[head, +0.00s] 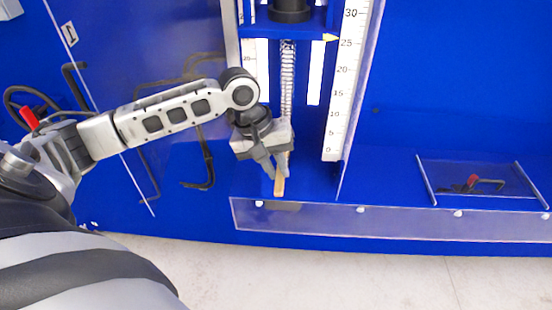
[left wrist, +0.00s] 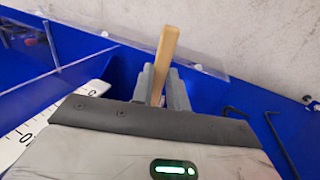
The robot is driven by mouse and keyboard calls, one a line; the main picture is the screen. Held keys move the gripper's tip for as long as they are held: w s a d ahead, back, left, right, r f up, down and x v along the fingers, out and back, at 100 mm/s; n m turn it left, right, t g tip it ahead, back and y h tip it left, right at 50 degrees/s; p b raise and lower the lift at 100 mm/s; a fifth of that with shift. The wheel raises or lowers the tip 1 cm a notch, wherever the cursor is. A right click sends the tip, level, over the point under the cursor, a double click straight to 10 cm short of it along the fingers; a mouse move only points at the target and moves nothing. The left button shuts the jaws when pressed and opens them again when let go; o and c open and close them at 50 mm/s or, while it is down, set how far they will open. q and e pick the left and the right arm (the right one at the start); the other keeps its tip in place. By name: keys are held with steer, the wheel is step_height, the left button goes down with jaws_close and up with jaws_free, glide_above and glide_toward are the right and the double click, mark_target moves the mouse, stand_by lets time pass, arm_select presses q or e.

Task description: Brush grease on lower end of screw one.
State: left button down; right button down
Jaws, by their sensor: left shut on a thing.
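The vertical screw (head: 287,75) stands in the middle of the blue machine in the head view, below a blue crosspiece. My left gripper (head: 276,168) is at the lower end of the screw and covers part of it. It is shut on a wooden-handled brush (head: 279,186). The handle also shows in the left wrist view (left wrist: 166,55), rising between the fingers (left wrist: 160,85). The brush's bristles are hidden, so I cannot tell whether they touch the screw. No grease is visible. My right gripper is not in view.
A white ruler scale (head: 344,85) stands right of the screw. A clear low guard (head: 400,219) runs along the front edge. Black hex keys (head: 207,165) hang on the left panel. A red-and-black tool (head: 473,183) lies in a clear-walled tray at right.

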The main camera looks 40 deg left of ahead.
arm_select(q)
step_height(320, 180, down, 8)
stand_by(1.0)
steer(key=shift+s+d, duration=0.5)
steer(key=shift+s, duration=0.35)
steer(key=shift+s+d, duration=0.55)
steer(key=shift+s, duration=0.3)
steer(key=shift+s+d, duration=0.5)
steer(key=shift+s, duration=0.35)
steer(key=s, duration=0.1)
steer(key=s+d, duration=0.1)
steer(key=shift+s+d, duration=0.25)
steer(key=shift+s, duration=0.05)
